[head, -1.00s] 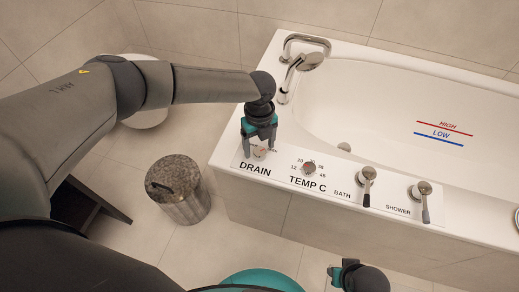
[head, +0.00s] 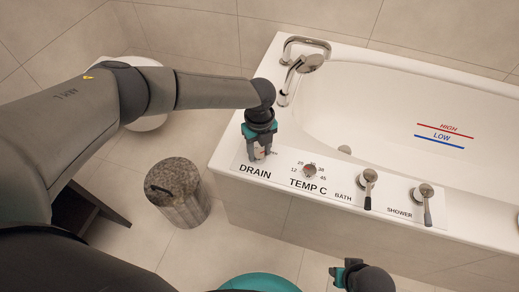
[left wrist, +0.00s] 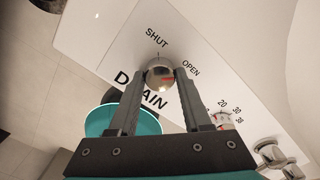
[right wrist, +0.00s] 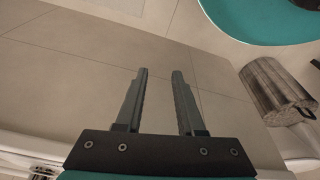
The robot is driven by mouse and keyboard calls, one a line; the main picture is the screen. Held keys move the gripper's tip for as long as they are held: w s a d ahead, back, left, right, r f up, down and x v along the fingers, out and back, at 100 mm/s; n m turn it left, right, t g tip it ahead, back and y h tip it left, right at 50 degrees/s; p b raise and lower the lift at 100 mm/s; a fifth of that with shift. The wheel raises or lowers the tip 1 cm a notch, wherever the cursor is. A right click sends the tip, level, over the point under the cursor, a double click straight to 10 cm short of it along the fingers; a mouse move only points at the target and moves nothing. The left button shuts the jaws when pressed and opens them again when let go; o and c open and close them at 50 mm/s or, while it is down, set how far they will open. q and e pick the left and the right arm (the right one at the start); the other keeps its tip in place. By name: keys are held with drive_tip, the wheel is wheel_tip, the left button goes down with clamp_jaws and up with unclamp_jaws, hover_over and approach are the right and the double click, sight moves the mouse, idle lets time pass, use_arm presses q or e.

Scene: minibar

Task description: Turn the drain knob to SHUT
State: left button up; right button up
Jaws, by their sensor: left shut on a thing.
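The drain knob (left wrist: 160,73) is a shiny round metal knob with a small red mark, beside the printed words SHUT (left wrist: 157,37) and OPEN (left wrist: 190,68) in the left wrist view. My left gripper (left wrist: 160,76) is shut on it, one finger on each side. In the head view my left gripper (head: 259,157) points down over the DRAIN label (head: 255,170), and its fingers largely hide the knob.
The temperature knob (head: 310,170) is just right of the drain knob. The bath lever (head: 368,187) and shower lever (head: 425,203) stand farther right. The tap (head: 300,65) is behind on the white tub rim. A stone-patterned bin (head: 178,192) stands on the floor.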

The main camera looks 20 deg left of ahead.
use_arm(q)
clamp_jaws()
drive_tip(key=shift+n, duration=0.3)
drive_tip(key=n+p, duration=0.4)
drive_tip(key=n, duration=0.1)
drive_tip(key=n+p, duration=0.2)
drive_tip(key=n, duration=0.3)
drive_tip(key=shift+n+p, duration=0.3)
drive_tip(key=shift+n, duration=0.1)
drive_tip(key=n+p, duration=0.1)
drive_tip(key=n, duration=0.3)
drive_tip(key=shift+n+p, duration=0.55)
drive_tip(key=shift+n, duration=0.75)
use_arm(e)
drive_tip(key=s+d+f, duration=0.7)
drive_tip(key=s+f, duration=0.2)
drive_tip(key=s, duration=0.2)
drive_tip(key=shift+s+d+g+h, duration=0.2)
drive_tip(key=shift+s+g+h, duration=0.1)
drive_tip(key=shift+s+h, duration=0.1)
